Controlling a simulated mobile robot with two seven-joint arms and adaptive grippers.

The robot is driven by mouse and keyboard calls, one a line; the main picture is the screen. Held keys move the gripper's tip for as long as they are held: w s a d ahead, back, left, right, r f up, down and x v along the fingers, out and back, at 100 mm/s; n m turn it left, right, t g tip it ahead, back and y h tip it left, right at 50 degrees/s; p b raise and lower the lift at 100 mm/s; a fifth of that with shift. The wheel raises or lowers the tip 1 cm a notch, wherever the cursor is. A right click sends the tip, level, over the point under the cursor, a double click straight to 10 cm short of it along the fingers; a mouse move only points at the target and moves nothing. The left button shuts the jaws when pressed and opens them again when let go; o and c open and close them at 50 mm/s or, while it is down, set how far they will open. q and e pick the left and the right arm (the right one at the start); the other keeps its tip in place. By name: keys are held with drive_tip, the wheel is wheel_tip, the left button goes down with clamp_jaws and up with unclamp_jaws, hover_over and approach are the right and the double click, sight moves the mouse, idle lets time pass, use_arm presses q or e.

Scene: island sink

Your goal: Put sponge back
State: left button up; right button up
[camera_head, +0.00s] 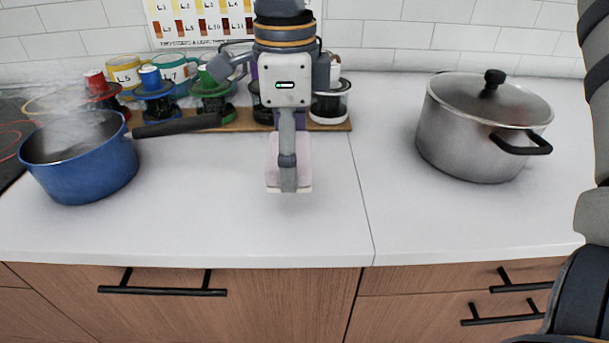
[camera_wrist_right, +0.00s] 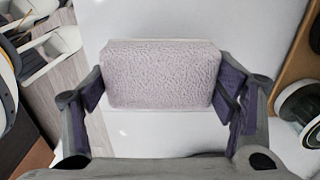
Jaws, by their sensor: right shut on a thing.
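A pale pinkish-white sponge (camera_wrist_right: 162,75) with a rough textured face lies between the two fingers of my right gripper (camera_wrist_right: 163,95), which is shut on it at both ends. In the head view the sponge (camera_head: 272,172) shows as a pale block over the counter, partly hidden behind the near finger of my right gripper (camera_head: 288,172). The fingers point down. White counter shows around the sponge in the right wrist view; I cannot tell whether the sponge touches it. My left gripper is not in view.
A lidded steel pot (camera_head: 465,140) stands right. The counter's front (camera_head: 200,235) is clear.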

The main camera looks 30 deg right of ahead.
sight(302, 195)
drive_tip(key=f, duration=0.1)
drive_tip(key=d+f, duration=0.1)
drive_tip(key=f, duration=0.2)
drive_tip(key=shift+s+d+f, duration=0.25)
drive_tip(key=shift+d+f, duration=0.1)
drive_tip(key=shift+w+f, duration=0.1)
drive_tip(key=shift+f, duration=0.1)
drive_tip(key=shift+f, duration=0.1)
drive_tip(key=o, duration=1.2)
wheel_tip(302, 195, up, 12)
drive_tip(key=shift+r, duration=0.15)
